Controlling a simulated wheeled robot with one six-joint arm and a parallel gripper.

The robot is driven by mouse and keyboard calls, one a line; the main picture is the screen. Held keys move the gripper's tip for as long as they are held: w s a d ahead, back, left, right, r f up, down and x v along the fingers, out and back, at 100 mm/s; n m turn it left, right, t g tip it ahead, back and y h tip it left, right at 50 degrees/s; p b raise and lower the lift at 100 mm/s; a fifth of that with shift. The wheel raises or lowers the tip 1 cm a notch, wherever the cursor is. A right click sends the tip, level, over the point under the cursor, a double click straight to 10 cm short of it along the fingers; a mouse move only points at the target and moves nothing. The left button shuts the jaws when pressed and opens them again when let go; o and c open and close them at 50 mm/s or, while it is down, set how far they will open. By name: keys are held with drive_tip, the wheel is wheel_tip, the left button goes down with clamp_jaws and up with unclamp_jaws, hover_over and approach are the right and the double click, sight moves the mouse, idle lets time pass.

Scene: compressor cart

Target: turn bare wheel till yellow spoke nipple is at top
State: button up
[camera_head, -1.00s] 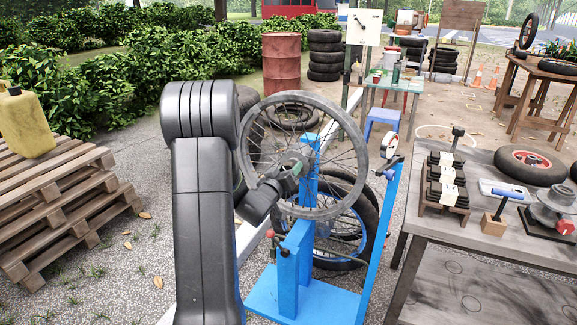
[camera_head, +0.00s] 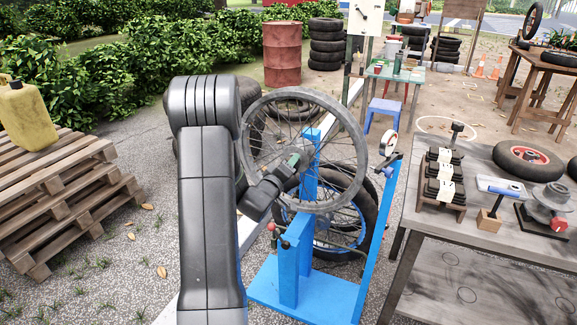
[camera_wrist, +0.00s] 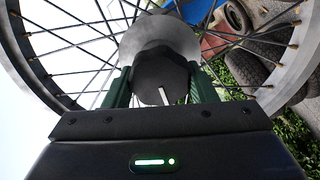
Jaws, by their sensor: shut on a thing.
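The bare wheel (camera_head: 361,142), a grey rim with thin spokes, stands upright in a blue stand (camera_head: 290,268). My gripper (camera_head: 298,161) is at its hub, on the near side. In the wrist view my gripper (camera_wrist: 161,88) has its green fingers shut on a dark faceted hub knob (camera_wrist: 160,72) with a white line on it. The wheel's rim (camera_wrist: 301,45) and spokes spread around the knob there. Small brassy spots show at some spoke ends, but I cannot single out a yellow nipple in either view. My arm hides part of the wheel's left side.
A round white dial (camera_head: 389,143) sits on the stand's right post. A tyre with a blue spoked wheel (camera_head: 345,230) leans behind the stand. A grey workbench (camera_head: 440,215) with tools is at right, wooden pallets (camera_head: 65,190) at left. Gravel lies between.

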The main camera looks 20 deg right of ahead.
drive_tip(key=o, duration=1.4)
drive_tip(key=v, duration=1.3)
drive_tip(key=shift+s+a, duration=0.25)
drive_tip(key=shift+s, duration=0.05)
drive_tip(key=x, duration=1.4)
drive_tip(key=shift+a, duration=0.15)
